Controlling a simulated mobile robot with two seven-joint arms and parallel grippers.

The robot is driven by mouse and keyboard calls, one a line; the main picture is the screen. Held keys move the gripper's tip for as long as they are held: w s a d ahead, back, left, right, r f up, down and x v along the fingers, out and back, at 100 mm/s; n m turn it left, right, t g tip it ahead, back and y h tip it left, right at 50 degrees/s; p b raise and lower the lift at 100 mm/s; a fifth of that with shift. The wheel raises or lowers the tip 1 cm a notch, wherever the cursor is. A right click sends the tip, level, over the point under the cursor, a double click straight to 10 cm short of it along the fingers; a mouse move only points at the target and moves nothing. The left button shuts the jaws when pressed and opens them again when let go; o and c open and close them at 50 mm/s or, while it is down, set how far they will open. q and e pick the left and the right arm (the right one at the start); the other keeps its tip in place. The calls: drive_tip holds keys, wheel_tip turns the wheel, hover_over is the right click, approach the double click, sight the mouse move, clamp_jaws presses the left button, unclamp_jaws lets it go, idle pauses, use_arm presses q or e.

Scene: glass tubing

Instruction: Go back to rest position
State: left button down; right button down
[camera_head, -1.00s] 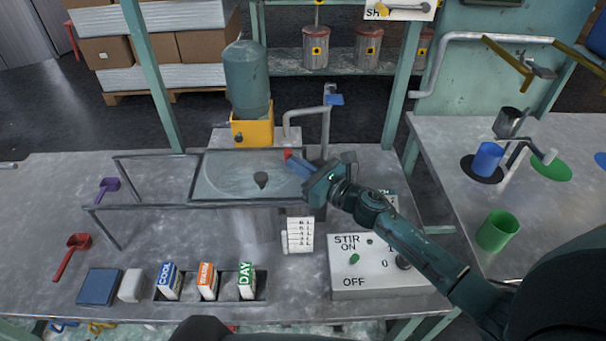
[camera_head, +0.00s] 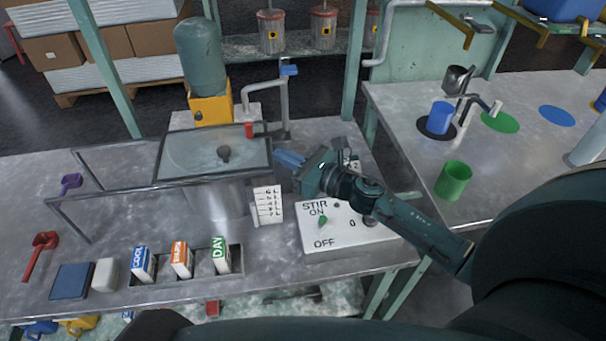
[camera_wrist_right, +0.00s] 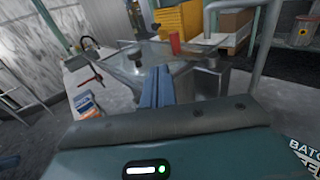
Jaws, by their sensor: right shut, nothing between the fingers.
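My right gripper (camera_head: 290,160) reaches in from the lower right over the bench. Its blue fingers are shut with nothing between them, beside the right edge of the square tank lid (camera_head: 190,155). In the right wrist view the shut fingers (camera_wrist_right: 156,88) point toward the lid and a small red piece (camera_wrist_right: 174,42). That red piece also shows at the lid's back right corner in the head view (camera_head: 249,130). My left gripper is not in view.
The STIR control box (camera_head: 350,235) lies below my right forearm. A tap pipe (camera_head: 284,100) stands behind the gripper. A green cup (camera_head: 453,181) and a blue cup (camera_head: 440,116) stand on the right table.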

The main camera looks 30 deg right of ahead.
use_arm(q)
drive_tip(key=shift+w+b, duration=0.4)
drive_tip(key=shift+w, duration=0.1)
use_arm(e)
drive_tip(key=v, duration=0.3)
drive_tip(key=a+v, duration=0.1)
drive_tip(key=v, duration=0.1)
drive_tip(key=shift+s, duration=0.2)
use_arm(q)
drive_tip(key=p, duration=0.2)
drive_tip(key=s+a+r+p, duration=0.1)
drive_tip(key=p, duration=0.2)
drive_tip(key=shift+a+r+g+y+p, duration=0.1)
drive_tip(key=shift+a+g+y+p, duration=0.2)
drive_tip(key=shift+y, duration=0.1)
use_arm(e)
drive_tip(key=s+a+f+n+g+h, duration=0.2)
drive_tip(key=s+f+n, duration=0.3)
drive_tip(key=s+n, duration=0.4)
drive_tip(key=s+a+f+n+g+h, duration=0.2)
drive_tip(key=s+a+f+n, duration=0.3)
drive_tip(key=n, duration=1.9)
drive_tip(key=s+h, duration=0.1)
drive_tip(key=s, duration=0.3)
drive_tip(key=shift+a+g+h, duration=0.2)
drive_tip(key=shift+g+h, duration=0.2)
drive_tip(key=shift+s+f, duration=0.1)
